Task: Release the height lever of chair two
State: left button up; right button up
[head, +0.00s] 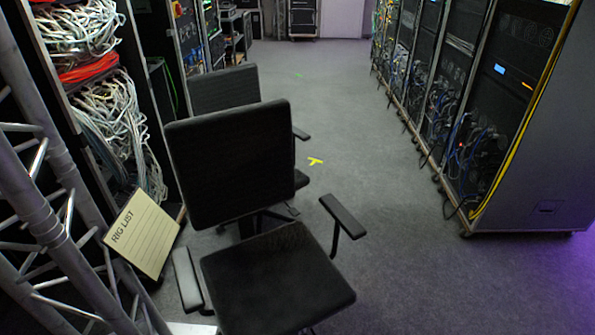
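Two black office chairs stand one behind the other. The near chair has its backrest (230,163) upright and its seat (277,280) toward me, with an armrest on each side. The far chair (222,88) is mostly hidden behind that backrest; the top of its back and a right armrest (300,133) show. I cannot tell which is chair two. No height lever can be made out clearly; the undersides of both seats are largely hidden. Neither of my grippers is in view.
A metal truss (45,215) stands at the left, with a "RIG LIST" board (143,233) beside it. Cable racks (95,100) line the left, and rack cases (520,120) line the right. A yellow tape mark (315,161) lies on the grey floor (400,260), which is clear right of the chairs.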

aim_at(294, 211)
jog(key=z, duration=0.5)
jog(key=i+l+z, duration=0.1)
jog(key=l, duration=0.25)
jog(key=i+l, duration=0.15)
jog(key=l, duration=0.2)
jog(key=i+l+z, duration=0.15)
jog(key=l, duration=0.2)
jog(key=i+l+z, duration=0.1)
jog(key=l, duration=0.25)
jog(key=i+l, duration=0.3)
jog(key=i, duration=0.2)
jog(key=i+l, duration=0.35)
jog(key=i, duration=0.15)
jog(key=i+u, duration=0.4)
jog(key=i, duration=0.2)
jog(key=i+l+u, duration=0.1)
jog(key=i+u, duration=0.3)
jog(key=i, duration=0.2)
jog(key=i+u, duration=0.45)
jog(key=i+l+u, duration=0.15)
jog(key=i+u, duration=0.3)
jog(key=i, duration=0.2)
jog(key=i+u, duration=0.55)
jog(key=u, duration=0.2)
jog(key=i+l+u, duration=0.2)
jog(key=u, duration=0.2)
jog(key=i+l, duration=0.05)
jog(key=i, duration=0.05)
